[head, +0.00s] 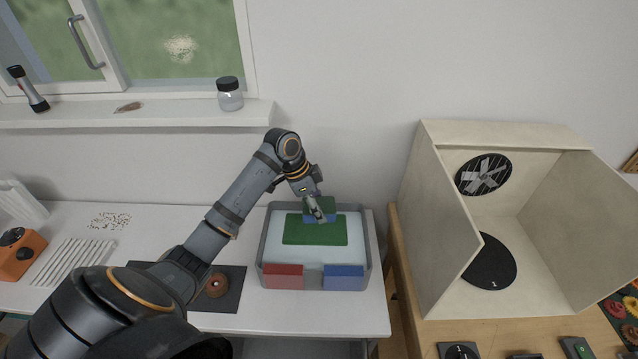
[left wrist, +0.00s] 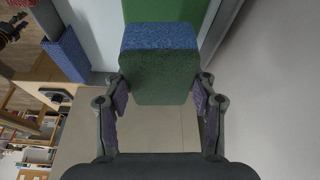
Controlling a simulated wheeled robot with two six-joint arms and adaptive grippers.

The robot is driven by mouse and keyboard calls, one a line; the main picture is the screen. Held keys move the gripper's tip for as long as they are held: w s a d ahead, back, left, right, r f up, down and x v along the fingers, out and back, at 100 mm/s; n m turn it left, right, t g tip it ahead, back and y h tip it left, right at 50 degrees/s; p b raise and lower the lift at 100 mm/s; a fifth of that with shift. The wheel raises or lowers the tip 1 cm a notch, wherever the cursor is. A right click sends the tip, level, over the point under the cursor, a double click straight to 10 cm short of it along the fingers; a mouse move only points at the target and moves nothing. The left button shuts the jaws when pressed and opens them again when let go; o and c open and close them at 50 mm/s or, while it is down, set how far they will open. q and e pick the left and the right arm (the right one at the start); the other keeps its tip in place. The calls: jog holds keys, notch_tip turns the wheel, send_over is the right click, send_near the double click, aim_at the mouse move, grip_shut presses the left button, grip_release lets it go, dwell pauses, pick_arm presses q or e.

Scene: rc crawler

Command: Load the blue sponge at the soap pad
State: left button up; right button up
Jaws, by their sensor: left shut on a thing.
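My left gripper (head: 316,209) is shut on a two-coloured sponge block, the blue sponge (left wrist: 160,37), which is green on its body and blue at its far end. The block also shows in the head view (head: 327,203), over the far part of a grey tray (head: 263,240). The green pad (head: 315,232), seemingly the soap pad, lies flat in the tray; its edge shows beyond the sponge in the left wrist view (left wrist: 175,10). I cannot tell whether sponge and pad touch. My right gripper is not in view.
A red block (head: 283,276) and a blue block (head: 343,278) sit at the tray's near wall. An open cream box (head: 555,280) stands to the right. A dark mat (head: 230,300) with a brown ring (head: 217,286) lies left of the tray. A windowsill (head: 170,115) runs behind.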

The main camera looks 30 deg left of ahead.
pick_arm(q)
jog(key=shift+s+a+r+m+p, duration=0.1)
jog(key=shift+a+r+m+p, duration=0.3)
jog(key=shift+a+r, duration=0.2)
jog(key=shift+f, duration=0.15)
jog(key=shift+d+f+m+b, duration=0.15)
jog(key=shift+f+m+b, duration=0.1)
jog(key=shift+m+b, duration=0.05)
jog(key=shift+f+b, duration=0.55)
notch_tip(320, 180, down, 4)
jog(key=b, duration=0.5)
jog(key=shift+f, duration=0.2)
jog(key=shift+f+b, duration=0.2)
jog(key=shift+b, duration=0.1)
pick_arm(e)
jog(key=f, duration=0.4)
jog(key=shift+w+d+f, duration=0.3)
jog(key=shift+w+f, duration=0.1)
pick_arm(q)
jog(key=shift+f, duration=0.15)
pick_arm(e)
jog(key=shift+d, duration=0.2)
